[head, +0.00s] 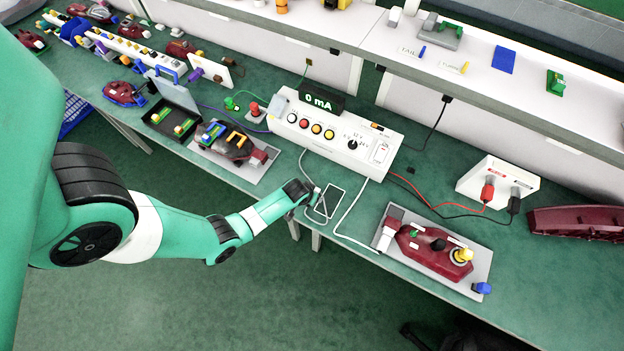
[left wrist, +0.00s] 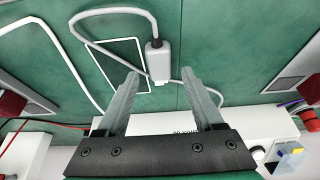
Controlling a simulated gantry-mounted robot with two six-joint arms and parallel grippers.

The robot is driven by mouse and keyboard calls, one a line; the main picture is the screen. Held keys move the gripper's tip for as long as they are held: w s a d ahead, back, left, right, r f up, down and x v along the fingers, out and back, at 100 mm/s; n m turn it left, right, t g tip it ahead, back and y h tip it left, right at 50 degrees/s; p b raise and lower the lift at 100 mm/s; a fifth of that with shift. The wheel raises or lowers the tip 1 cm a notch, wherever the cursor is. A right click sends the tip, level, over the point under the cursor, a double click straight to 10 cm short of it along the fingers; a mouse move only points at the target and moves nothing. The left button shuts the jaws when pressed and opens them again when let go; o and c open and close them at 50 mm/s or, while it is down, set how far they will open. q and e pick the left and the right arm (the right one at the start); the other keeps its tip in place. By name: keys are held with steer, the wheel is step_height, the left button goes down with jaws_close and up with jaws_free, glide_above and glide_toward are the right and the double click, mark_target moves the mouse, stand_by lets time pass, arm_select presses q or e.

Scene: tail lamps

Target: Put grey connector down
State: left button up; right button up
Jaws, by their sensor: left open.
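The grey connector (left wrist: 157,60) is a small pale block on a white cable, seen in the left wrist view. It appears to be at the table surface, by the edge of a white outlined rectangle (left wrist: 88,58). My left gripper (left wrist: 159,76) is open, with one finger on each side of the connector's near end and gaps to both. In the head view my left gripper (head: 314,197) is at the table's front edge beside the rectangle (head: 337,206); the connector is hard to make out there. My right gripper is in neither view.
A white test box (head: 340,135) with buttons and a "0 mA" display (head: 317,102) stands behind the rectangle. A red lamp on a grey plate (head: 480,278) lies to the right, another lamp plate (head: 240,168) to the left. White cable loops cross the table nearby.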

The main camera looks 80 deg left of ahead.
arm_select(q)
steer(key=p+v, duration=0.8)
steer(key=v, duration=0.2)
steer(key=shift+r, duration=0.15)
